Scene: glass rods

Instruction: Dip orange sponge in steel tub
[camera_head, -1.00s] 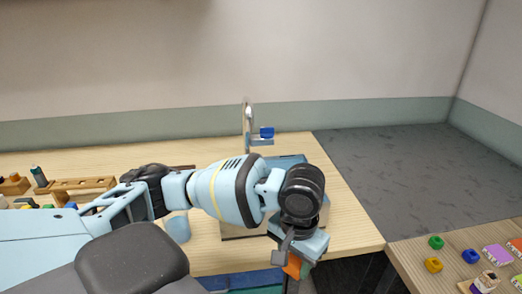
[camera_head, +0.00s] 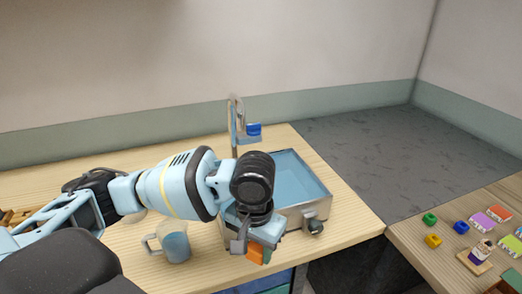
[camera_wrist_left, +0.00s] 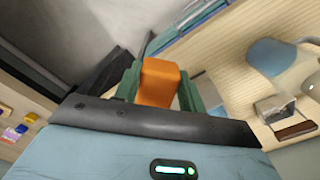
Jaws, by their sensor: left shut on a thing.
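The orange sponge (camera_head: 255,254) is held between the fingers of my left gripper (camera_head: 253,252) in the head view. It also shows as an orange block (camera_wrist_left: 158,82) between the green fingers (camera_wrist_left: 158,92) in the left wrist view. The steel tub (camera_head: 309,213) stands on the wooden table with blue water in it. My left wrist and forearm hide the tub's left part. The sponge shows in front of the tub, near the table's front edge, outside the tub. Its height over the table is hard to tell. My right gripper is not in view.
A glass mug (camera_head: 174,244) with bluish contents stands left of the tub. A tap (camera_head: 236,128) with a blue piece (camera_head: 254,130) rises behind it. A second table on the right holds small coloured blocks (camera_head: 461,227) and a figure (camera_head: 482,250).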

